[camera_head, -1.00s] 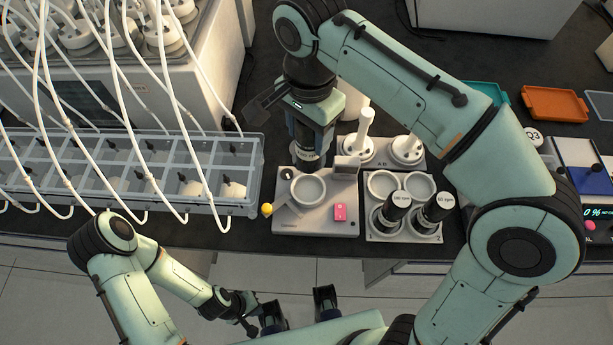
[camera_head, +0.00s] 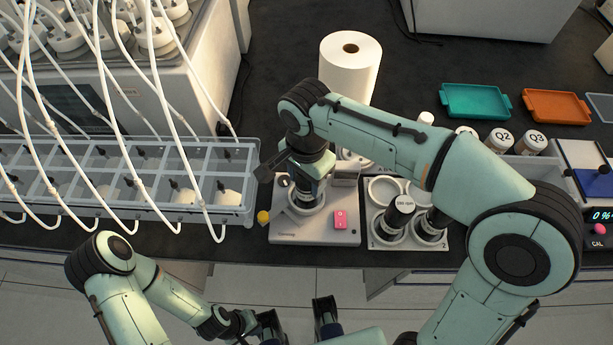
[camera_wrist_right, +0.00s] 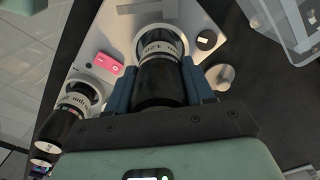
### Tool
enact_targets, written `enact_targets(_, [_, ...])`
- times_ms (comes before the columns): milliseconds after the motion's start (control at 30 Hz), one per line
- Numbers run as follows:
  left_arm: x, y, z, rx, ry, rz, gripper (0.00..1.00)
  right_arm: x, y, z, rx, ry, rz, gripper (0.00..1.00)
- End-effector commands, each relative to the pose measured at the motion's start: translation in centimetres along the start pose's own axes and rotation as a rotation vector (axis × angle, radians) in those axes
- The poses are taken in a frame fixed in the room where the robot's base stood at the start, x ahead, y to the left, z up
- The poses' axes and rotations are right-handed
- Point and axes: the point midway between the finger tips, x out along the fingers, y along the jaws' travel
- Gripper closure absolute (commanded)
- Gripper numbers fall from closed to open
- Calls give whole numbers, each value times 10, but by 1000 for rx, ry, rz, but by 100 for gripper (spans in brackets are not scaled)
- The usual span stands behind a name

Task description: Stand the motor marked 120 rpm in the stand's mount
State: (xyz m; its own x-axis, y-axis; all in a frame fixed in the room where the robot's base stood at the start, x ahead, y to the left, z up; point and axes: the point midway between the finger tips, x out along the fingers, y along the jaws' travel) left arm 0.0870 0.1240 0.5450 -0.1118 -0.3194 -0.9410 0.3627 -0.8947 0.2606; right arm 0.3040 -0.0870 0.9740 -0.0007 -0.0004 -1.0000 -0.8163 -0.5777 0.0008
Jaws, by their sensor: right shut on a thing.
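My right gripper (camera_head: 308,172) is shut on a black motor (camera_wrist_right: 160,82) with a pale label band that I cannot read fully. The motor is upright, its lower end within the stand's round mount (camera_wrist_right: 139,32); I cannot tell whether it is fully down. The mount (camera_head: 308,207) shows in the head view as a pale ring on the light stand (camera_head: 290,232), partly hidden by my gripper. My left gripper (camera_head: 298,322) is open and empty at the bottom edge.
A rack (camera_head: 375,243) right of the stand holds two other motors, one (camera_head: 400,211) apparently marked 180 rpm. A clear tank (camera_head: 238,212) with tubes stands left. A paper roll (camera_head: 350,75), teal tray (camera_head: 475,101) and orange tray (camera_head: 556,107) lie behind.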

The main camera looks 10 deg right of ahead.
Motion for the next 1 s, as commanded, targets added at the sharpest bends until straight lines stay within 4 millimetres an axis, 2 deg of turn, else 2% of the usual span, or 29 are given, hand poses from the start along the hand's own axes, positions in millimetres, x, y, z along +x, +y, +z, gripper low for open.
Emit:
enact_targets(267, [2,-1,0,0,-1,0,100,2,0,0,0,0,-2,97])
enact_targets(300, [2,-1,0,0,-1,0,100,3,0,0,0,0,-1,42])
enact_targets(367, [2,-1,0,0,0,0,100,2,0,0,0,0,-1,22])
enact_targets(633, [1,0,0,0,0,0,100,2,0,0,0,0,-1,22])
enact_targets(767, [-2,1,0,0,1,0,100,-6,-1,0,0,0,-3,22])
enact_targets(867, [-5,2,0,1,1,1,100,-21,-1,0,0,0,-6,22])
enact_targets(1000, [-12,4,-1,2,4,1,100,-52,-2,0,0,0,-8,22])
